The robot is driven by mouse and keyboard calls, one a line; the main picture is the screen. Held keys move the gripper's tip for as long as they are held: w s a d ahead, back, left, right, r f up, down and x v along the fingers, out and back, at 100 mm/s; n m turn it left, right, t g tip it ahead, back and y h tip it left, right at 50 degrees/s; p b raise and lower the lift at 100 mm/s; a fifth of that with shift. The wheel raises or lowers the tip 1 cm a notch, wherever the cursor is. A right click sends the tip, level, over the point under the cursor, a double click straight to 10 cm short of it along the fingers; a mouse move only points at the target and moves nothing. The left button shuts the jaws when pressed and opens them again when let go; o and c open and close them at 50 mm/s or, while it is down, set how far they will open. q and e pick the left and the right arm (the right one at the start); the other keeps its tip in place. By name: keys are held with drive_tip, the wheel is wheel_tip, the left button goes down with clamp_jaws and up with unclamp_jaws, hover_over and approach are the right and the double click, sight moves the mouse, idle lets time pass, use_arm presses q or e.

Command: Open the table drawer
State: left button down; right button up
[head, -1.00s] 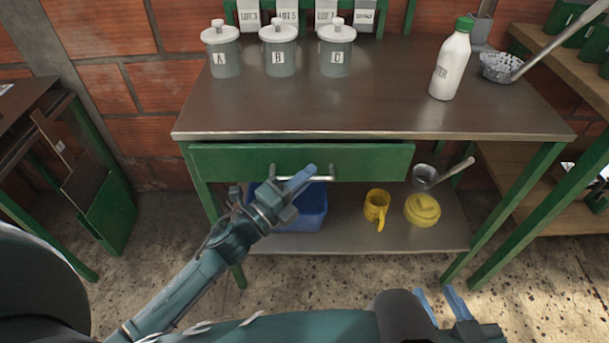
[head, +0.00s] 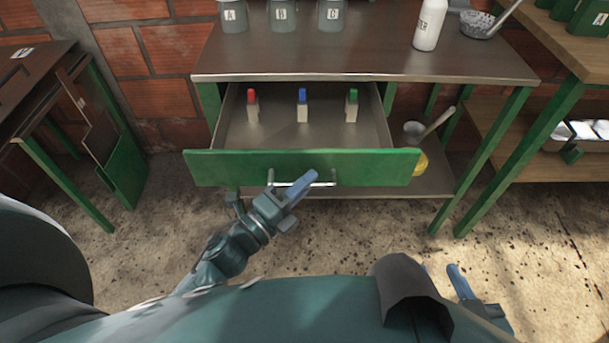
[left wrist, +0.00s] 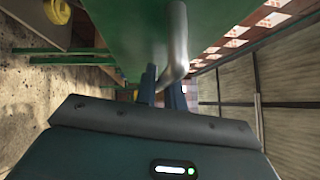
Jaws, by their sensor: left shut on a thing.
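The green table drawer (head: 215,168) is pulled well out from under the steel-topped table (head: 380,62). The left wrist view shows the handle (left wrist: 178,45) between the fingers (left wrist: 162,90). My right gripper (head: 455,285) is low at the bottom right, away from the drawer; its fingers show apart, with nothing seen between them.
Jars lettered A (head: 233,15), B (head: 283,15) and C (head: 331,15) stand on the tabletop. A white bottle (head: 429,25) and a strainer (head: 477,24) are to their right. Side tables flank the table. The speckled floor before the drawer is clear.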

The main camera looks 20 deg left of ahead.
use_arm(q)
drive_tip(key=shift+s+d, duration=0.15)
drive_tip(key=shift+s, duration=0.45)
drive_tip(key=c, duration=1.5)
unclamp_jaws()
drive_tip(key=v, duration=1.3)
drive_tip(key=shift+s, duration=0.15)
